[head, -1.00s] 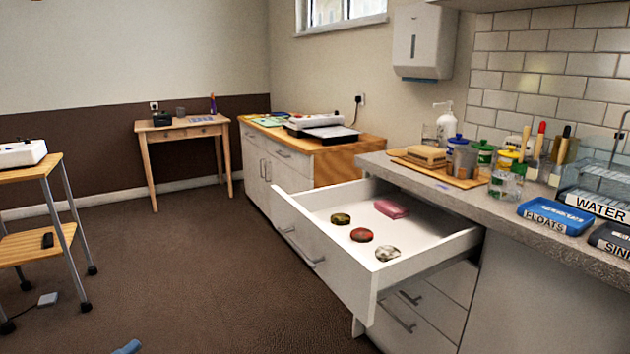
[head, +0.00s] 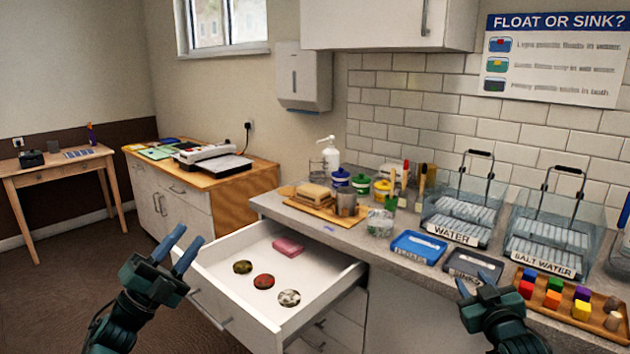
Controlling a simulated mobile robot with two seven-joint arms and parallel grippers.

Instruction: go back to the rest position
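My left gripper (head: 190,235) is raised at the lower left, in front of the open drawer (head: 218,262). Its two blue fingers stand apart with nothing between them. My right gripper (head: 474,281) is at the lower right, in front of the counter edge and below the dark SINKS tray (head: 474,265). Its fingers are apart and empty. The drawer holds a pink block (head: 288,246), a dark olive disc (head: 243,267), a red disc (head: 264,281) and a speckled pale disc (head: 289,298).
The counter (head: 285,208) carries a blue FLOATS tray (head: 418,247), WATER tank (head: 451,233), SALT WATER tank (head: 541,262) and a wooden tray (head: 597,328) with coloured cubes. A wooden table (head: 52,170) stands far left. The pulled-out drawer juts into the floor space.

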